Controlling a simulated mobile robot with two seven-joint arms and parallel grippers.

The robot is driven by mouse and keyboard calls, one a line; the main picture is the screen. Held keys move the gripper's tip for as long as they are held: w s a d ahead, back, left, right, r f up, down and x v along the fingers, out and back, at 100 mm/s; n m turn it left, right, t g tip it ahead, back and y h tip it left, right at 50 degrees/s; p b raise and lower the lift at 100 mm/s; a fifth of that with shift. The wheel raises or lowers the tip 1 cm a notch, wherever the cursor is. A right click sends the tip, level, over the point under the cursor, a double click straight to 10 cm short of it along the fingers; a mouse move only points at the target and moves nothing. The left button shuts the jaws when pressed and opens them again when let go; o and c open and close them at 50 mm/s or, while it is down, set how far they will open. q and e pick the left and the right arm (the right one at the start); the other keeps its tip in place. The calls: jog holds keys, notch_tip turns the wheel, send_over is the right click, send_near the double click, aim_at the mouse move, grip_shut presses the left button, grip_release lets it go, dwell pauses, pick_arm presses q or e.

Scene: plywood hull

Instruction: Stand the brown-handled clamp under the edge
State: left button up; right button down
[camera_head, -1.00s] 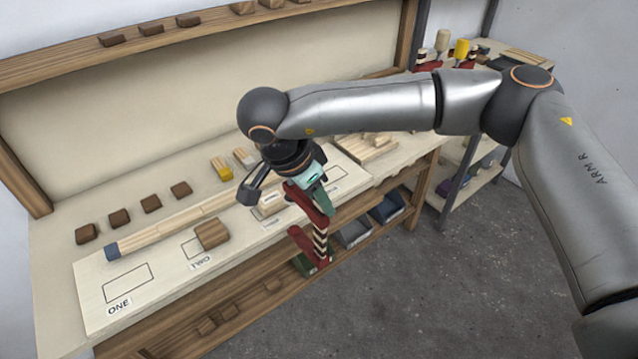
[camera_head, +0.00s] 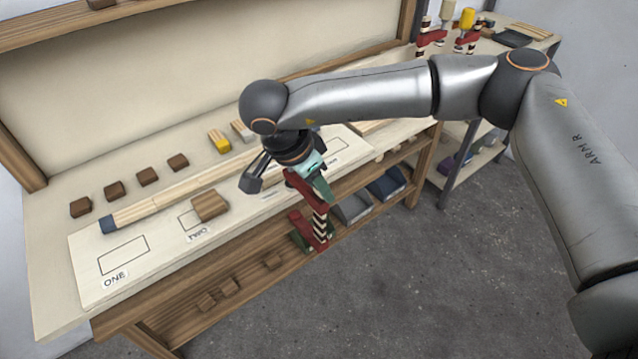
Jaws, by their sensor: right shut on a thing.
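My right gripper (camera_head: 310,176) is shut on a red clamp (camera_head: 300,191) and holds it at the front edge of the workbench (camera_head: 225,258). The clamp hangs below the gripper, with a red upper bar, a dark-and-cream striped screw and red lower parts (camera_head: 318,243). In the picture the lower parts lie over the shelf zone below the bench edge. I cannot tell whether the clamp touches the bench. Its handle is not clearly visible, so its colour cannot be told. My left gripper is not in view.
Grey bins (camera_head: 352,208) sit on the shelf below. Clamps with a cream handle (camera_head: 447,10) and a yellow handle (camera_head: 467,18) stand at the back right.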

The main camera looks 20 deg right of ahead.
aim_at(303, 183)
jog(key=shift+w+a, duration=0.1)
jog(key=shift+w, duration=0.2)
jog(key=shift+b, duration=0.6)
dwell(0.3)
jog(key=shift+w, duration=0.15)
jog(key=shift+w+a, duration=0.2)
jog(key=shift+w, duration=0.25)
jog(key=shift+w+a, duration=0.2)
jog(key=shift+w, duration=0.25)
jog(key=shift+w+a+b, duration=0.2)
jog(key=shift+w, duration=0.3)
jog(key=shift+w+a+b, duration=0.15)
jog(key=shift+w+b, duration=0.05)
jog(key=shift+w, duration=0.3)
jog(key=shift+w+a, duration=0.3)
jog(key=shift+w, duration=0.45)
jog(key=shift+w+a, duration=0.25)
jog(key=shift+w, duration=0.55)
jog(key=shift+w+a, duration=0.3)
jog(key=shift+w, duration=0.45)
